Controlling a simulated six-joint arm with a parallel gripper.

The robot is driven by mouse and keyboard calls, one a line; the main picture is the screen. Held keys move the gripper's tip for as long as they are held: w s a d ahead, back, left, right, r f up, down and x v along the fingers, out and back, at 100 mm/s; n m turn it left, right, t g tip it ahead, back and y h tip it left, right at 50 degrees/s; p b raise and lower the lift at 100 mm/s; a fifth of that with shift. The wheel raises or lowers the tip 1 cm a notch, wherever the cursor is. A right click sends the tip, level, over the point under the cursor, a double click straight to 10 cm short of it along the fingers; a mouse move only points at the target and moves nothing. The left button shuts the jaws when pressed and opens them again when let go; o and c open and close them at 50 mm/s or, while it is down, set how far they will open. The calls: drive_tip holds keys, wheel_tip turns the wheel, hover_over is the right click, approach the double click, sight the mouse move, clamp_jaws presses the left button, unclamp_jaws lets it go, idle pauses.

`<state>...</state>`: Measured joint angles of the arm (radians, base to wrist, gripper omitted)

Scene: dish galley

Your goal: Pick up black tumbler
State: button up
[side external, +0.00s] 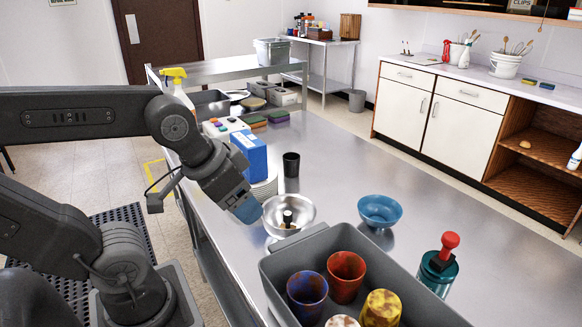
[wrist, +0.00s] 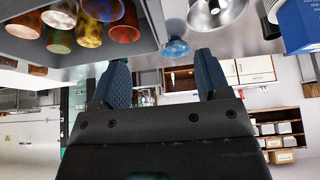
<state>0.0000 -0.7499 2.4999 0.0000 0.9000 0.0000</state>
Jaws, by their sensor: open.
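The black tumbler (side external: 291,165) stands upright on the metal counter in the side external view, just right of a blue box. My gripper (side external: 247,209) is open, with blue fingers, and appears beside the left rim of a metal bowl. It is nearer the camera than the tumbler and apart from it. In the wrist view my gripper (wrist: 162,76) has its two fingers spread with nothing between them.
The metal bowl (side external: 303,209) has a dark centre post. A blue bowl (side external: 380,209) stands right of it. A grey bin (side external: 285,272) with several colored cups is in front. The blue box (side external: 249,157) and stacked plates (side external: 266,187) are left of the tumbler. Counter to its right is clear.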

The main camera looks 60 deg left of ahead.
drive_tip(key=o, duration=0.4)
drive_tip(key=w+a+r+m+g, duration=0.1)
drive_tip(key=w+a+r+m, duration=0.15)
drive_tip(key=w, duration=0.45)
drive_tip(key=w+a+r+m+g, duration=0.1)
drive_tip(key=w+a+r+m, duration=0.1)
drive_tip(key=w+a+r, duration=0.3)
drive_tip(key=m+g, duration=0.3)
drive_tip(key=m, duration=0.8)
hover_over(291, 166)
drive_tip(key=w+a, duration=0.1)
drive_tip(key=a, duration=0.1)
wheel_tip(291, 166, down, 13)
drive_tip(key=shift+w+a+f, duration=0.1)
drive_tip(key=shift+w+f, duration=0.05)
drive_tip(key=shift+f, duration=3.5)
drive_tip(key=shift+w+a+f, duration=0.1)
drive_tip(key=shift+w+f, duration=0.05)
drive_tip(key=shift+f, duration=3.45)
